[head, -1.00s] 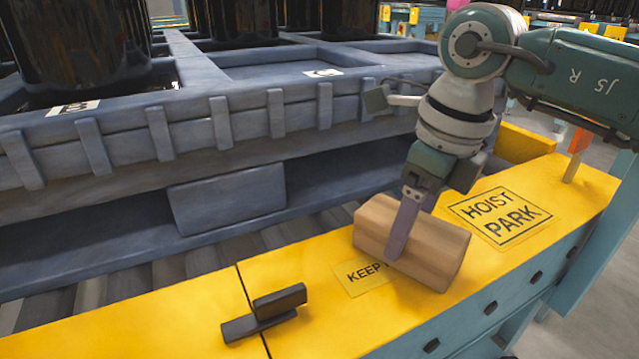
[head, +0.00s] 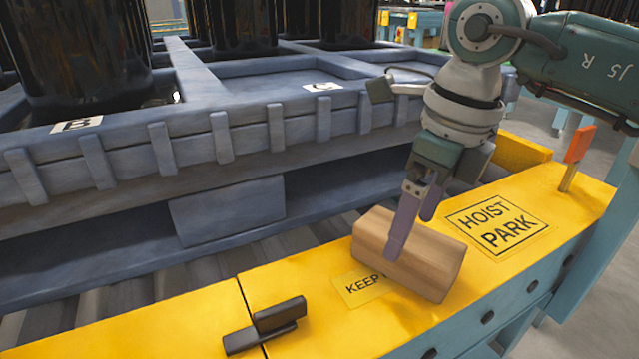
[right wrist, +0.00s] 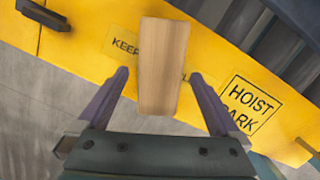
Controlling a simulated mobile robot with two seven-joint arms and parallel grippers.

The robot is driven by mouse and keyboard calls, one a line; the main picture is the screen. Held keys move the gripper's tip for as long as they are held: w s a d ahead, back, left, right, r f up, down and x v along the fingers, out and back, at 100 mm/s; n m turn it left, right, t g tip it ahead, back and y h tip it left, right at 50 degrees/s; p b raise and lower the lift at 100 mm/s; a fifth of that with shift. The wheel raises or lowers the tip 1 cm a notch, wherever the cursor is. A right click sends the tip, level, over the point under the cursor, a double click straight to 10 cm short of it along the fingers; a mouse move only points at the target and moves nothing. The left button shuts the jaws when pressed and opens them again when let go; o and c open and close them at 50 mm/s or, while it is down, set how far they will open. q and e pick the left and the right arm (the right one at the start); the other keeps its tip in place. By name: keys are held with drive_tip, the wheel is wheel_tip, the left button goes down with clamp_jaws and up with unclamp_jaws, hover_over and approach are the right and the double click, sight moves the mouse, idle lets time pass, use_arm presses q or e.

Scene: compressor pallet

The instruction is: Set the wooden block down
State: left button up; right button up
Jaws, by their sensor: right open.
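The wooden block (head: 425,262) is a light brown bar lying on the yellow ledge, over part of the "KEEP" label. In the right wrist view the block (right wrist: 163,65) lies between and beyond the fingertips, with a gap on each side. My right gripper (head: 405,232) is open around the block, its near finger in front of the block's side. In the right wrist view the open right gripper (right wrist: 160,80) has its two purple fingers spread apart. My left gripper is not in view.
The yellow ledge (head: 190,318) runs along the front, with a black clamp (head: 268,325) left of the block and the "HOIST PARK" label (head: 498,225) to its right. An orange flag (head: 578,144) stands at the far right. A grey pallet (head: 230,205) with black cylinders lies behind.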

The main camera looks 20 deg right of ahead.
wheel_tip(320, 180, up, 8)
drive_tip(key=s+r+p, duration=0.1)
drive_tip(key=p, duration=0.2)
drive_tip(key=a+r+t+y, duration=0.1)
drive_tip(key=a+r+y, duration=0.1)
drive_tip(key=a+y, duration=0.35)
drive_tip(key=s+a+r+t+y, duration=0.1)
drive_tip(key=a+r+y, duration=0.15)
drive_tip(key=a, duration=0.55)
drive_tip(key=a+r+y, duration=0.2)
drive_tip(key=a+y, duration=0.2)
drive_tip(key=a, duration=0.3)
wheel_tip(320, 180, up, 11)
drive_tip(key=w+a+m+t+y, duration=0.1)
drive_tip(key=m+t+y, duration=0.3)
drive_tip(key=m+t, duration=0.4)
drive_tip(key=m+t+h, duration=0.4)
drive_tip(key=m+h, duration=1.4)
drive_tip(key=m, duration=0.9)
hover_over(422, 240)
drive_tip(key=a, duration=0.5)
wheel_tip(422, 240, down, 11)
drive_tip(key=s+a+f+m+g+y, duration=0.1)
drive_tip(key=s+f+m+g, duration=0.3)
drive_tip(key=s+f+g, duration=0.8)
drive_tip(key=s+f, duration=0.3)
drive_tip(key=s, duration=0.4)
drive_tip(key=shift+s+a+f, duration=0.2)
drive_tip(key=shift+a+f, duration=0.05)
